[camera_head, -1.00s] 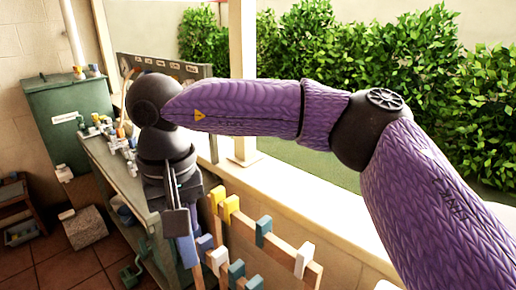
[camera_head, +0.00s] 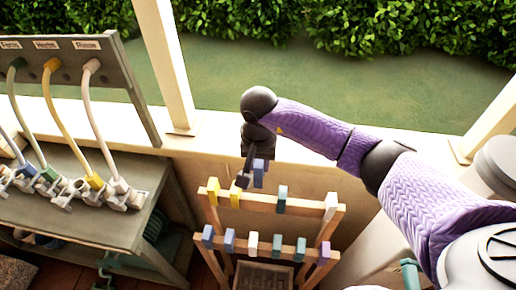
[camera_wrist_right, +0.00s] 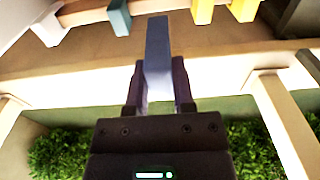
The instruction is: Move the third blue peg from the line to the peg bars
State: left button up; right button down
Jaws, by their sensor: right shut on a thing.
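My right gripper (camera_head: 248,172) is shut on a blue peg (camera_head: 259,173). The peg also shows between the fingers in the right wrist view (camera_wrist_right: 157,55). In the head view the gripper and peg appear just above the upper peg bar (camera_head: 258,201), in the stretch between a yellow peg (camera_head: 235,194) and a teal peg (camera_head: 281,199). Whether the peg touches the bar cannot be told. The lower peg bar (camera_head: 265,246) carries several pegs, two of them blue at its left end (camera_head: 207,236). My left gripper is out of view.
Another yellow peg (camera_head: 213,191) and a white peg (camera_head: 331,206) sit on the upper bar. A bench (camera_head: 125,225) with taps and hoses stands at the left. A low wall (camera_head: 350,172) and a white post (camera_head: 167,65) lie behind the bars.

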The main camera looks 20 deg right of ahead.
jog(key=b, duration=0.7)
send_over(259, 198)
notch_tip(259, 198, down, 10)
jog(key=shift+r, duration=0.1)
jog(key=shift+f+b, duration=0.45)
jog(key=shift+f, duration=0.5)
jog(key=shift+c, duration=1.9)
grip_release()
notch_tip(259, 198, up, 8)
jog(key=p, duration=0.5)
jog(key=shift+r, duration=0.15)
